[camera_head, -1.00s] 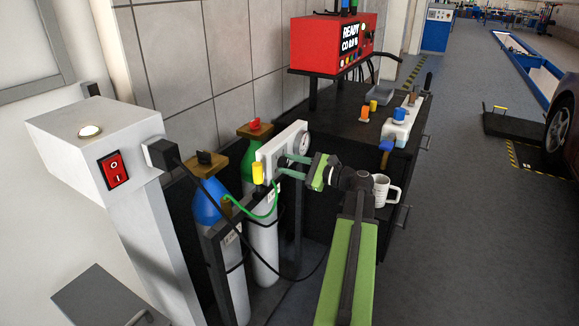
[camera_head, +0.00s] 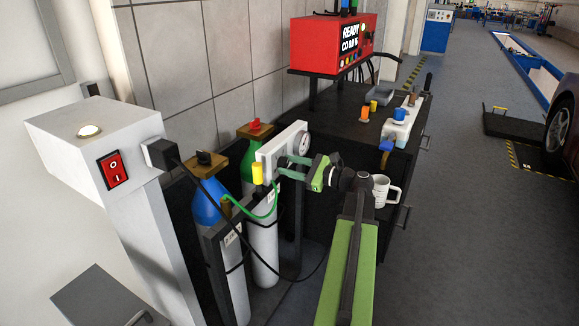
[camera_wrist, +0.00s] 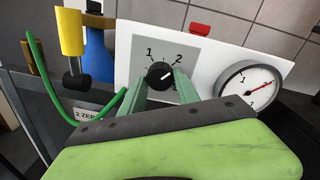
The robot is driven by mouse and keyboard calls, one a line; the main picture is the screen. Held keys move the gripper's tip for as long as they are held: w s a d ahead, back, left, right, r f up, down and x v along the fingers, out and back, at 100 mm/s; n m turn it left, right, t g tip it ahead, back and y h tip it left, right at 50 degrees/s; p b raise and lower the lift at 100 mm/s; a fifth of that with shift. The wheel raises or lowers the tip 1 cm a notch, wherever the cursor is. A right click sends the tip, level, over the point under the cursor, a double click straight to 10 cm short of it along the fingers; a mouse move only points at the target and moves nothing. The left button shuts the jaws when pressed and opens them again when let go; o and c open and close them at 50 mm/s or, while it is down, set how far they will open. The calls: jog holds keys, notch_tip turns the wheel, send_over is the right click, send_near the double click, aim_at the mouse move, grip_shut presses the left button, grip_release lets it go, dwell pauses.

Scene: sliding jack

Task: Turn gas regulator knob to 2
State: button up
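The black regulator knob (camera_wrist: 160,75) sits on a grey square of the white panel (camera_wrist: 213,60) in the wrist view. The numbers 1 and 2 show above it, and the knob's white mark points to the upper right. My gripper (camera_wrist: 162,80) has its green fingers on either side of the knob, apart, with the tips close to it. I cannot make out firm contact. In the head view, my gripper (camera_head: 283,167) reaches to the face of the panel (camera_head: 284,148), and the knob is too small to make out there. A round gauge (camera_wrist: 248,88) with a red needle is at the right.
Blue (camera_head: 207,205) and green (camera_head: 250,165) topped cylinders stand at the left, with a green hose (camera_head: 262,215) near my fingers. A white mug (camera_head: 383,191) is close to my wrist. A black cabinet (camera_head: 340,125) carries small bottles and a red machine (camera_head: 335,45).

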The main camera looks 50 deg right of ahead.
jog(key=o, duration=0.4)
jog(key=v, duration=1.7)
jog(key=shift+s, duration=0.2)
jog(key=shift+s, duration=0.1)
